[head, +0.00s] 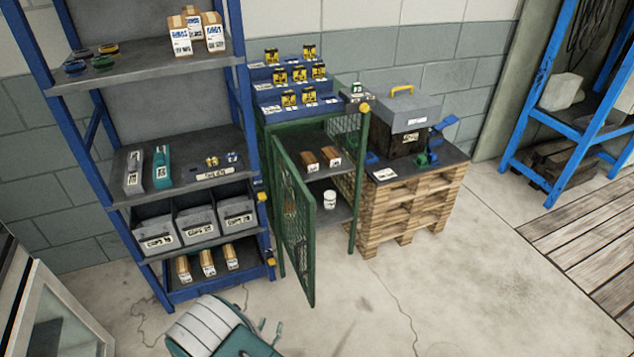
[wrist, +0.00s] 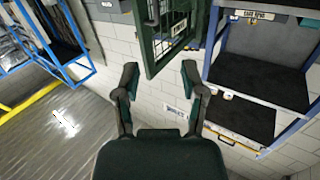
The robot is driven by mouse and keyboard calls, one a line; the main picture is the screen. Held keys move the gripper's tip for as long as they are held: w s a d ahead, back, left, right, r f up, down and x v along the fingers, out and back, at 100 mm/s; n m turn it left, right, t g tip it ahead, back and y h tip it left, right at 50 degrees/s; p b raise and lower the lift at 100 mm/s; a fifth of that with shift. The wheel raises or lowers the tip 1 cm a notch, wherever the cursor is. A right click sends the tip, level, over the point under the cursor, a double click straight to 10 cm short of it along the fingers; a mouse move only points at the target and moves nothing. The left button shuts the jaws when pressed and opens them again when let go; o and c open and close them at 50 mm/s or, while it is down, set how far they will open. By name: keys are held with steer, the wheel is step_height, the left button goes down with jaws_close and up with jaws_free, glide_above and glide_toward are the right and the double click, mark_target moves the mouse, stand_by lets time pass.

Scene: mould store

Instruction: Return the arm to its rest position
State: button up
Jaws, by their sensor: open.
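My gripper (wrist: 160,80) shows in the wrist view with its two dark fingers spread apart. It is open, and nothing is between the fingers. In the head view, part of my teal and white arm shows at the bottom edge, left of centre, over the concrete floor. It is apart from the shelving and the cabinet. The rest of the arm is out of the picture.
A green mesh cabinet (head: 357,190) stands with its door (head: 297,220) swung out toward me. A blue shelf rack (head: 110,75) stands to its left, a wooden pallet stack (head: 408,212) to its right. Bare floor (head: 430,295) lies at front right.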

steer(key=w+a+r+m+g+y, duration=0.1)
steer(key=w+r+g+y, duration=0.25)
steer(key=w+r, duration=0.85)
steer(key=s+d+r+n+g+y, duration=0.1)
steer(key=d+r+g, duration=0.15)
steer(key=r, duration=0.65)
steer(key=d+r+g+y, duration=0.15)
steer(key=d+r, duration=0.25)
steer(key=r, duration=0.4)
steer(key=s+d+r+n+g, duration=0.1)
steer(key=s+d+r+n, duration=0.1)
steer(key=s+d+r, duration=0.85)
steer(key=s+d+r+g+h, duration=0.2)
steer(key=s+d+g, duration=0.1)
steer(key=s+d, duration=0.9)
steer(key=s, duration=0.4)
steer(key=shift+s+r+n+h, duration=0.15)
steer(key=shift+r+n+h, duration=0.15)
steer(key=shift+r, duration=0.1)
